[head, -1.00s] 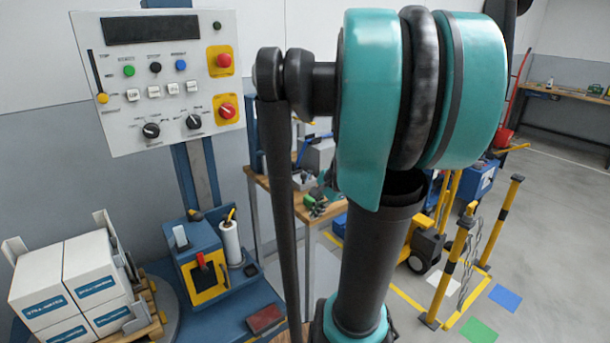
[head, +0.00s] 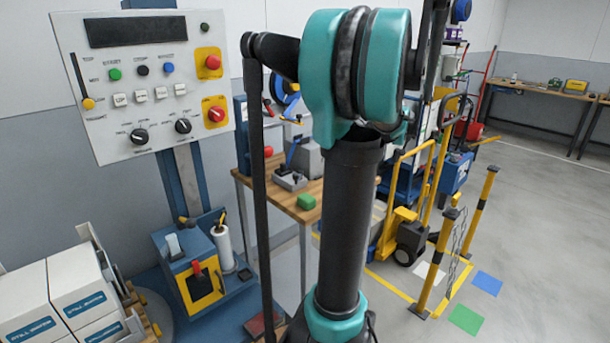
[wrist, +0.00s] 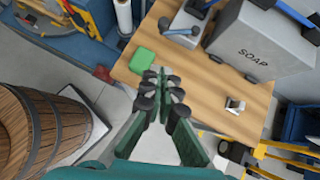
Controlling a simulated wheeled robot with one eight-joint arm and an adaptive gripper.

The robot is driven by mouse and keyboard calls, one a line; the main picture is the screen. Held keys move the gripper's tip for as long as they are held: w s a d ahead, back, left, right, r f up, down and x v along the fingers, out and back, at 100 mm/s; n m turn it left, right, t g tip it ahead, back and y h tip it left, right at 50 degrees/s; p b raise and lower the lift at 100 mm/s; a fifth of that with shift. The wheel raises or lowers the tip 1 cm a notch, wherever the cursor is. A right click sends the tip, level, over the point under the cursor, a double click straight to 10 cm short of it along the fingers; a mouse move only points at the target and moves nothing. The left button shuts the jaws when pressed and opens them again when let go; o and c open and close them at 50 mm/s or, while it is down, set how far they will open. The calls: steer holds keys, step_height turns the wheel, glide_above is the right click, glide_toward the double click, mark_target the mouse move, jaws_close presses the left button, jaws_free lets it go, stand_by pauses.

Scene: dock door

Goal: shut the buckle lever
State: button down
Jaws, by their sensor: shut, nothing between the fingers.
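My gripper (wrist: 162,90) shows in the wrist view with its two fingers together, shut and empty. It is over the front edge area of a wooden table (wrist: 185,78). A small silver metal piece (wrist: 235,105) lies on the table to the right of the fingertips; it may be the buckle, but it is too small to make out a lever. In the head view my gripper is hidden.
A green block (wrist: 144,62) lies left of the fingertips. A grey SOAP box (wrist: 256,45) stands at the table's back right. A wooden barrel (wrist: 40,125) stands at the left. A control panel (head: 140,80) and yellow posts (head: 437,262) flank the table.

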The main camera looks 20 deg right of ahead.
glide_toward(297, 181)
step_height(297, 181, down, 3)
steer(key=shift+w+a+f, duration=0.15)
steer(key=shift+w+a, duration=0.3)
steer(key=shift+w, duration=0.2)
steer(key=shift+w+a+f, duration=0.1)
steer(key=shift+w+a, duration=0.3)
steer(key=shift+w, duration=0.3)
steer(key=shift+a, duration=0.2)
steer(key=shift+a+m+h, duration=0.15)
steer(key=shift+m+h, duration=0.15)
steer(key=shift+m, duration=0.1)
